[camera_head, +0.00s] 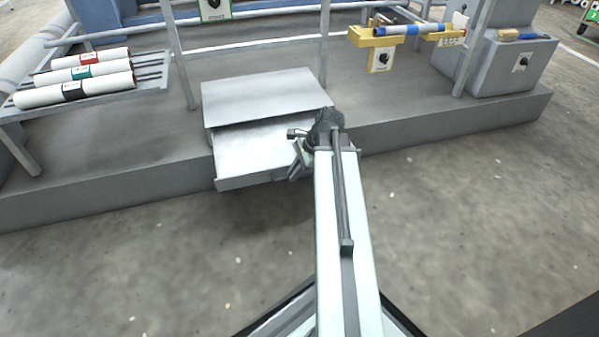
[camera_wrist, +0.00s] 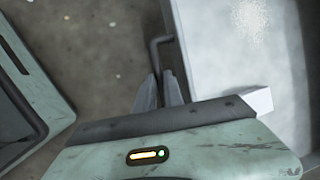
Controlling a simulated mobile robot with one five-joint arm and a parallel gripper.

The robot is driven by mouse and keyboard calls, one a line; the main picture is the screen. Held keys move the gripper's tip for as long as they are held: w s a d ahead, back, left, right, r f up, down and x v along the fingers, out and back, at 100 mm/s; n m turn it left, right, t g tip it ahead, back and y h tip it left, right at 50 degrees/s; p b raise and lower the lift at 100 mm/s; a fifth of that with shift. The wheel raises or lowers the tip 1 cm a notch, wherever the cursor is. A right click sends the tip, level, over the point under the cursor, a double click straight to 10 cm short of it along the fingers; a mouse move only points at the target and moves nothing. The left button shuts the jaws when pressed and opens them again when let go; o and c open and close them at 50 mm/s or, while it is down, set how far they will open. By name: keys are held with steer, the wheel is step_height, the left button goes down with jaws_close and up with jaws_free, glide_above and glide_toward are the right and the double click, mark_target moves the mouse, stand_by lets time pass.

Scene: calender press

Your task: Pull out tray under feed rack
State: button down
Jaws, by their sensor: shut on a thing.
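The grey metal tray (camera_head: 255,148) sticks partway out from under a flat grey cover (camera_head: 262,98) on the platform, its front beyond the platform's edge. Its top looks bare in the head view. In the wrist view the pale tray (camera_wrist: 225,60) fills the upper right, and a dark bent handle (camera_wrist: 155,52) stands off its side. My gripper (camera_wrist: 161,82) is shut on this handle. In the head view my gripper (camera_head: 297,158) is at the tray's right front corner, and the wrist and arm hide the handle and that corner.
A rack (camera_head: 155,72) with several white rolls stands at the left. A yellow bracket (camera_head: 385,40) holding a blue and white roll is at the upper right, near a grey cabinet (camera_head: 520,65). The floor (camera_head: 150,260) before the platform (camera_head: 100,190) is clear.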

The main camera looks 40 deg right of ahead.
steer(key=shift+s+a, duration=0.1)
steer(key=shift+s, duration=0.1)
steer(key=c, duration=1.5)
jaws_free()
steer(key=shift+a+f, duration=0.1)
steer(key=shift+o, duration=0.2)
steer(key=p+v, duration=0.7)
steer(key=v, duration=0.1)
steer(key=shift+f, duration=0.1)
